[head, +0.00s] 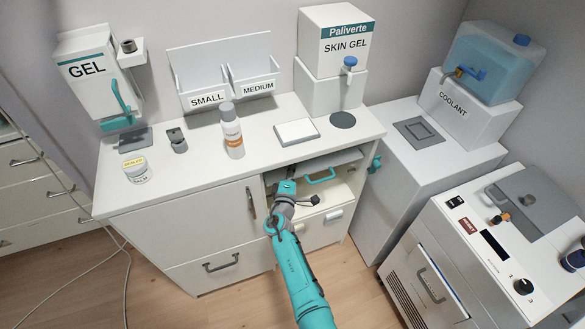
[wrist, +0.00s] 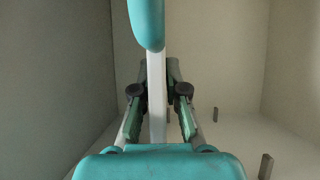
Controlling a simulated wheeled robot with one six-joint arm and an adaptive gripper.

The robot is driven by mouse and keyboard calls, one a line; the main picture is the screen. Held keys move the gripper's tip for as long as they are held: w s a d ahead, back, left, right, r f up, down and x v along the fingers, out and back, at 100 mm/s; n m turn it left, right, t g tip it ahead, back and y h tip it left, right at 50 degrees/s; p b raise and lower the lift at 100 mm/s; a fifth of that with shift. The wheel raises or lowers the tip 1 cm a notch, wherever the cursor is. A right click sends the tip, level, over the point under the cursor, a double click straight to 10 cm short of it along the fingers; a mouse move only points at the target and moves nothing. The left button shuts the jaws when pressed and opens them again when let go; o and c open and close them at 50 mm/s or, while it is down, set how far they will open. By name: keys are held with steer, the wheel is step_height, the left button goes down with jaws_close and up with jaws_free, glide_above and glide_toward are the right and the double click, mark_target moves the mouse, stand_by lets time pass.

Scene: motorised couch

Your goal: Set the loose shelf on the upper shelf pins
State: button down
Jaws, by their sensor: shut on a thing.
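A teal curved part (wrist: 147,22), seemingly the handle, is above. Small grey pins (wrist: 215,114) stick out of the bay wall at the right; I cannot tell upper from lower. Shelf contact with pins is hidden.
The white cabinet (head: 180,238) has a closed door beside the bay. Its top holds a spray bottle (head: 232,135), a jar (head: 136,170) and a white block (head: 296,131). A lower cabinet (head: 385,195) stands close on the right, near a machine (head: 500,255). Wooden floor shows in front.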

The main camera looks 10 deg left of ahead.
steer(key=c, duration=1.1)
jaws_free()
steer(key=shift+c, duration=0.2)
steer(key=shift+f, duration=0.1)
steer(key=shift+s, duration=0.15)
steer(key=s, duration=1.1)
steer(key=shift+s+d, duration=0.3)
steer(key=shift+s, duration=0.05)
steer(key=shift+f, duration=0.1)
